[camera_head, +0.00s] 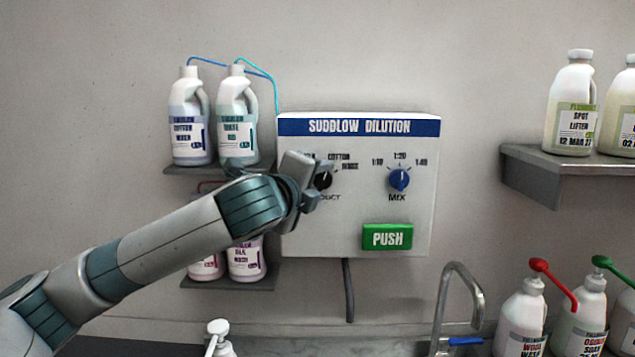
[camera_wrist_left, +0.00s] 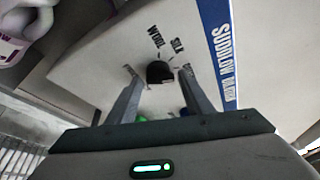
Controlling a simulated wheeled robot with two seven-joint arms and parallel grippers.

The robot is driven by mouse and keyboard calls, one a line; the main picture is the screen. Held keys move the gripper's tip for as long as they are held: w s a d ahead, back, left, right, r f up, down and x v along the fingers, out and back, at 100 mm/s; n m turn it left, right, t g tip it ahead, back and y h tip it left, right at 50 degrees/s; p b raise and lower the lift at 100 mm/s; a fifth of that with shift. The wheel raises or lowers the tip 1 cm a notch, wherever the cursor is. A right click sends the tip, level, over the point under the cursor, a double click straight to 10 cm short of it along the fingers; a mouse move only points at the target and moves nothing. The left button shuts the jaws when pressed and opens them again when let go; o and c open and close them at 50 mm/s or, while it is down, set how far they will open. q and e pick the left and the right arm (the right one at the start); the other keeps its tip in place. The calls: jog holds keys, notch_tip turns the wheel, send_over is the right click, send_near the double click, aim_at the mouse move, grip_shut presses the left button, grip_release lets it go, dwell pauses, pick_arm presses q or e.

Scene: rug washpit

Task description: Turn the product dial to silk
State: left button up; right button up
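The dilution box (camera_head: 300,235) hangs on the wall with a blue top band. Its black product dial (camera_head: 323,181) is partly hidden behind my left gripper (camera_head: 313,182) in the head view. In the left wrist view the dial (camera_wrist_left: 160,72) shows between the fingertips of my left gripper (camera_wrist_left: 159,77). The fingers stand apart, one on either side of the dial, with gaps visible. Labels for wool and silk (camera_wrist_left: 177,46) are printed near the dial. I cannot tell where its pointer aims. My right gripper is not in view.
The blue mix dial (camera_head: 399,180) and green push button (camera_head: 387,237) are on the right of the box. Bottles with tubes (camera_head: 190,120) stand on a shelf to the left. A tap (camera_head: 458,285) and pump bottles (camera_head: 522,315) are below right.

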pick_arm(q)
jog(key=c, duration=0.7)
jog(key=shift+o, duration=0.2)
jog(key=shift+f+n+h+b, duration=0.35)
jog(key=shift+n+b, duration=0.15)
jog(key=shift+b, duration=0.6)
jog(key=n+b, duration=0.1)
jog(key=b, duration=0.1)
jog(key=n+t+b, duration=0.1)
jog(key=n+b, duration=0.1)
jog(key=n+t+b, duration=0.1)
jog(key=b, duration=0.2)
jog(key=shift+f+n+h, duration=0.25)
jog(key=shift+f+n, duration=0.05)
jog(key=shift+r+n+t+b, duration=0.15)
jog(key=shift+n+t+b, duration=0.25)
jog(key=shift+n+b, duration=0.5)
jog(key=shift+a, duration=0.1)
jog(key=o, duration=1)
jog(key=shift+o, duration=0.2)
jog(key=shift+r, duration=0.1)
